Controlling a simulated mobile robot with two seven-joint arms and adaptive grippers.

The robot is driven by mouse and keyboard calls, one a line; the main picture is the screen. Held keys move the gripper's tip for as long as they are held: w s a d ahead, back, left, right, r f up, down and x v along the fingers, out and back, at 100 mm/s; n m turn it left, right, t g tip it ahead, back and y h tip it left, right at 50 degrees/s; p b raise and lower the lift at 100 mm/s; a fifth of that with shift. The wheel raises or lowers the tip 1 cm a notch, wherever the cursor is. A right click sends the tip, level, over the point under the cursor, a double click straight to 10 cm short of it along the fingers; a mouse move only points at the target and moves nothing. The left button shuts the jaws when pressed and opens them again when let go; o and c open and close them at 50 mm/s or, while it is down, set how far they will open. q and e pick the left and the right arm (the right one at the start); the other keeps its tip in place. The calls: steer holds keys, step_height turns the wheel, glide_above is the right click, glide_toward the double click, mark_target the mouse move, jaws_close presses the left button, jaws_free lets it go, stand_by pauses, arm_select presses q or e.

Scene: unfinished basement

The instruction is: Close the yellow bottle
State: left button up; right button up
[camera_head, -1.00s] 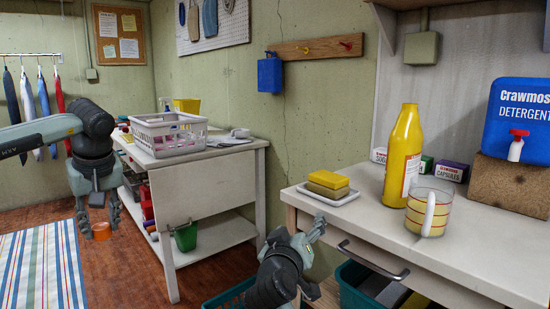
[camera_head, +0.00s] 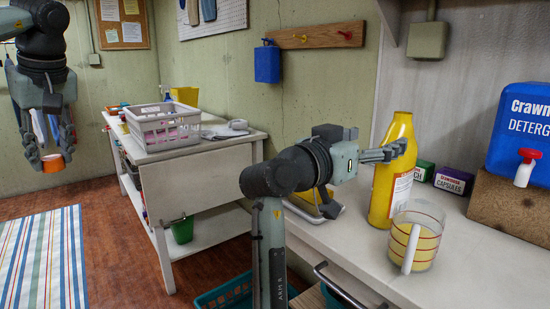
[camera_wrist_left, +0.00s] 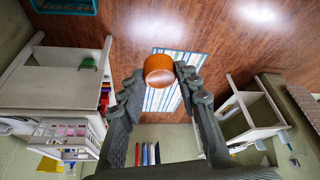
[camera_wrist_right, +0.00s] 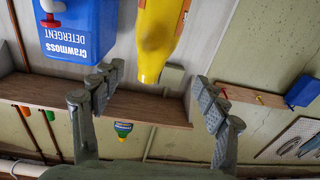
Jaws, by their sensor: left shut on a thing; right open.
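The yellow bottle (camera_head: 390,200) stands upright on the white counter; it also shows in the right wrist view (camera_wrist_right: 160,35). No cap shows on its top; its opening is not visible. My right gripper (camera_head: 396,151) is open, with its fingers across the bottle's upper part in the head view. In the right wrist view the bottle lies beyond the spread fingertips (camera_wrist_right: 152,86), with nothing held. My left gripper (camera_head: 50,157) is shut on an orange cap (camera_head: 53,163), held in the air far from the bottle. The cap also shows between its fingertips in the left wrist view (camera_wrist_left: 158,70).
A measuring cup (camera_head: 413,240) with yellow liquid stands close in front of the bottle. A sponge tray (camera_head: 315,207) lies left of it, partly behind my right arm. Small boxes (camera_head: 453,181) and a blue detergent container (camera_head: 520,125) stand to the right.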

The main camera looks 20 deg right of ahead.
mark_target(382, 178)
arm_select(q)
steer(key=shift+s+a+r, duration=0.2)
steer(key=shift+s+r, duration=0.1)
steer(key=shift+r, duration=0.3)
arm_select(e)
steer(key=shift+s+d+m+g, duration=0.3)
steer(key=shift+s+d+g, duration=0.1)
steer(key=shift+d, duration=0.1)
arm_select(q)
step_height(382, 178, down, 6)
steer(key=b, duration=0.5)
steer(key=shift+b, duration=0.4)
arm_select(e)
step_height(382, 178, down, 9)
steer(key=shift+r, duration=0.1)
arm_select(q)
steer(key=shift+r+p, duration=0.95)
steer(key=shift+p, duration=0.05)
arm_select(e)
steer(key=shift+w+d+r, duration=0.25)
steer(key=shift+d, duration=0.3)
steer(key=shift+w+d+r, duration=0.2)
steer(key=shift+d+r, duration=0.05)
steer(key=shift+d, duration=0.3)
arm_select(q)
steer(key=shift+r, duration=0.1)
arm_select(e)
steer(key=shift+s+d, duration=0.1)
steer(key=shift+d, duration=0.05)
steer(key=shift+f, duration=0.1)
